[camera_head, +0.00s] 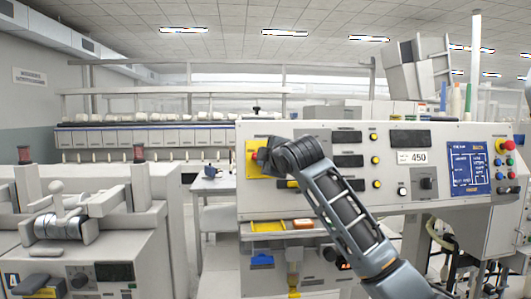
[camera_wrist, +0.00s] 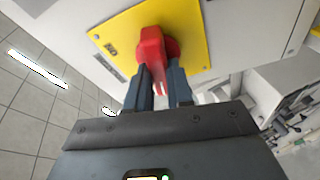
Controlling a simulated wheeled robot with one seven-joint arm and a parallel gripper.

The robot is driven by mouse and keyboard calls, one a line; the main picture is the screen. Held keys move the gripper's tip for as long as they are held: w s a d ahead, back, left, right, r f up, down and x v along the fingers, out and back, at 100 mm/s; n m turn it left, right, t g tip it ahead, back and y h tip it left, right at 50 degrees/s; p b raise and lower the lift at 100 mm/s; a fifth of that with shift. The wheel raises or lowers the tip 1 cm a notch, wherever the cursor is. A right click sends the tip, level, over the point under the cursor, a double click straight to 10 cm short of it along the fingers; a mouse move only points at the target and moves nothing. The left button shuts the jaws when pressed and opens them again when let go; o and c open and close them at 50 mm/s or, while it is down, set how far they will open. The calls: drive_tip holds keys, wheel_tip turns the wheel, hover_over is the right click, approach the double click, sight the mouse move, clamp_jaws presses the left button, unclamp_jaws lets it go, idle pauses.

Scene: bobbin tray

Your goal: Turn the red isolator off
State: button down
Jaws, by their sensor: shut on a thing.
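The red isolator (camera_wrist: 152,44) is a red handle on a yellow plate (camera_wrist: 197,22), on the front of a pale machine panel. In the wrist view my gripper (camera_wrist: 163,75) has its two dark fingers on either side of the handle, shut on it. In the head view the yellow plate (camera_head: 251,165) shows at the panel's left end. There my gripper (camera_head: 262,158) covers most of the handle. The plate's lettering is too small and tilted to read surely, so I cannot tell the isolator's setting.
The panel (camera_head: 310,131) carries several yellow buttons, dark displays, a "450" label (camera_head: 412,157) and a blue screen (camera_head: 468,168). A red button (camera_head: 509,145) is at its right end. A grey machine (camera_head: 75,235) stands at left.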

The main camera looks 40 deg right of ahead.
drive_tip(key=shift+f+n+g+p, duration=0.1)
drive_tip(key=shift+n+g+p, duration=0.3)
drive_tip(key=shift+n, duration=0.8)
drive_tip(key=c, duration=1)
unclamp_jaws()
drive_tip(key=b+v, duration=0.1)
drive_tip(key=v, duration=0.6)
drive_tip(key=shift+s, duration=0.4)
drive_tip(key=shift+a, duration=0.1)
